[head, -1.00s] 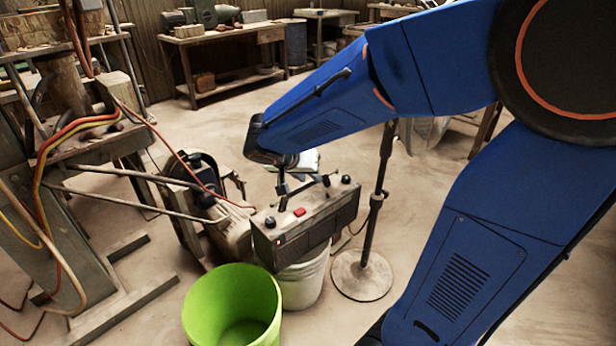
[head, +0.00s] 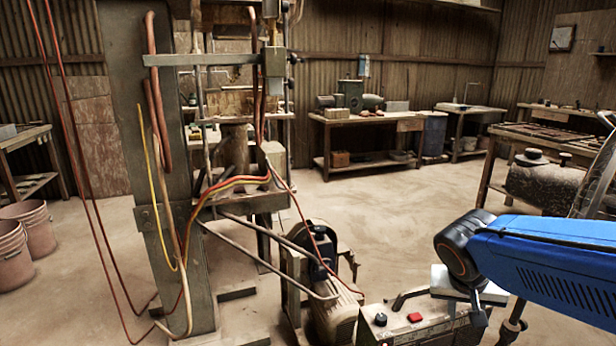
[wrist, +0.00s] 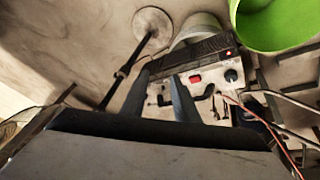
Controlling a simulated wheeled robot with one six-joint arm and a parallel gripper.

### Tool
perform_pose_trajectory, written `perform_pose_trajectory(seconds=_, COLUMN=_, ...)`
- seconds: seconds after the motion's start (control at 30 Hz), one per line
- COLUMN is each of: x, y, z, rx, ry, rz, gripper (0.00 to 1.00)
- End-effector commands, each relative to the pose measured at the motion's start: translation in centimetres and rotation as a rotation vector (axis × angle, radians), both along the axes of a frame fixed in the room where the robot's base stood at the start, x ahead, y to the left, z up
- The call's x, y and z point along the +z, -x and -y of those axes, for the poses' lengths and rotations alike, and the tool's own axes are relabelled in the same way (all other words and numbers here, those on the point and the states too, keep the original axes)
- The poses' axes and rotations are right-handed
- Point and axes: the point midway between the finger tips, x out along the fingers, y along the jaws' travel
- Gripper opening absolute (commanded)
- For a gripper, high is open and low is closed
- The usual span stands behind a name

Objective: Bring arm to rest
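My gripper (wrist: 160,82) shows in the wrist view with its two dark fingers apart and nothing seen between them. The fingers are not clear there. The tile press (head: 180,200), a tall steel frame with red and yellow hoses, stands at the left.
A motor (head: 335,312) sits beside the press. A green bucket (wrist: 275,22) and a round stand base (wrist: 152,27) are near the control box. Pink buckets (head: 32,228) stand at far left. A workbench (head: 365,122) lines the back wall. The floor between is open.

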Motion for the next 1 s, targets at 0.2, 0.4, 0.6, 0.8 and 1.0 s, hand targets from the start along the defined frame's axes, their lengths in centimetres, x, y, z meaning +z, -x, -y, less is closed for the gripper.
perform_pose_trajectory(seconds=0.2, x=0.7, y=5.1, z=-1.2, rx=0.164, ry=-0.085, rz=-0.013, gripper=0.28)
perform_pose_trajectory(seconds=0.4, x=1.1, y=8.7, z=-2.9, rx=0.330, ry=-0.145, rz=0.010, gripper=0.28)
perform_pose_trajectory(seconds=0.6, x=1.2, y=10.5, z=-4.2, rx=0.436, ry=-0.169, rz=0.037, gripper=0.28)
perform_pose_trajectory(seconds=0.8, x=1.3, y=10.8, z=-4.5, rx=0.463, ry=-0.174, rz=0.043, gripper=0.28)
perform_pose_trajectory(seconds=1.0, x=1.3, y=10.8, z=-4.5, rx=0.462, ry=-0.173, rz=0.043, gripper=0.28)
